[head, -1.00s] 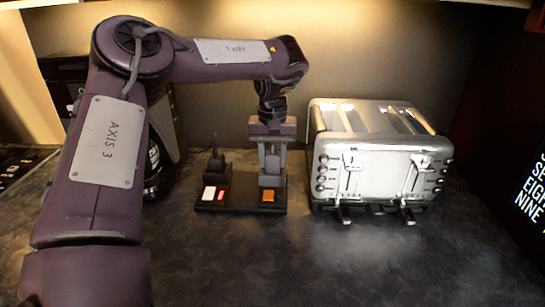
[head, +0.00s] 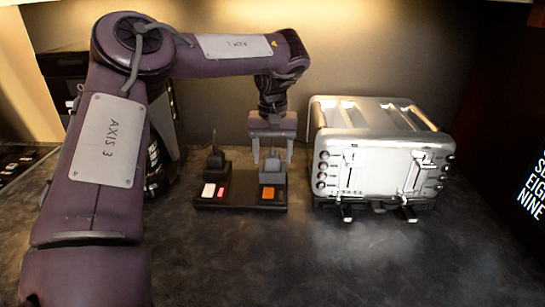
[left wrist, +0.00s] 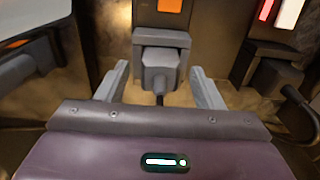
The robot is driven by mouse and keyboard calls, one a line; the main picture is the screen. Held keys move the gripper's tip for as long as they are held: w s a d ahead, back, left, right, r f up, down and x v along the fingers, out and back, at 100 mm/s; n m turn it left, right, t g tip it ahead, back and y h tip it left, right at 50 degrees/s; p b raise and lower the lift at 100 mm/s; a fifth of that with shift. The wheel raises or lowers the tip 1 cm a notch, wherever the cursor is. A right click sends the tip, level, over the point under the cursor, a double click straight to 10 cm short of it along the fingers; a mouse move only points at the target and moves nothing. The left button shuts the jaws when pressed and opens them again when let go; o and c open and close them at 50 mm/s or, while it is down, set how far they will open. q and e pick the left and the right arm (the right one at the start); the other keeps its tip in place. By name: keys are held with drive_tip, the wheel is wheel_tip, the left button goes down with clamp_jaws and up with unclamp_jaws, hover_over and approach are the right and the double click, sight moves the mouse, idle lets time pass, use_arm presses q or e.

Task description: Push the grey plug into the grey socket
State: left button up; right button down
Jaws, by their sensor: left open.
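The grey plug (head: 272,163) stands upright on the right-hand part of the board, at the grey socket (head: 272,178) behind the orange switch. In the left wrist view the plug (left wrist: 160,64) meets the socket block (left wrist: 162,38), and its cable runs toward my palm. I cannot tell whether any gap is left between them. My left gripper (head: 273,158) is open above the plug, with one finger on each side. In the left wrist view both fingers (left wrist: 160,72) stand clear of the plug. My right gripper is not in view.
A second, dark plug (head: 215,159) stands on the left part of the board (head: 240,200), behind white and red switches. A silver toaster (head: 378,155) stands close on the right. A dark appliance (head: 65,75) is behind my arm. The counter in front is clear.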

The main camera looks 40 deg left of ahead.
use_arm(q)
wheel_tip(320, 180, up, 7)
drive_tip(key=shift+f, duration=0.15)
drive_tip(key=shift+s+f, duration=0.1)
idle(0.6)
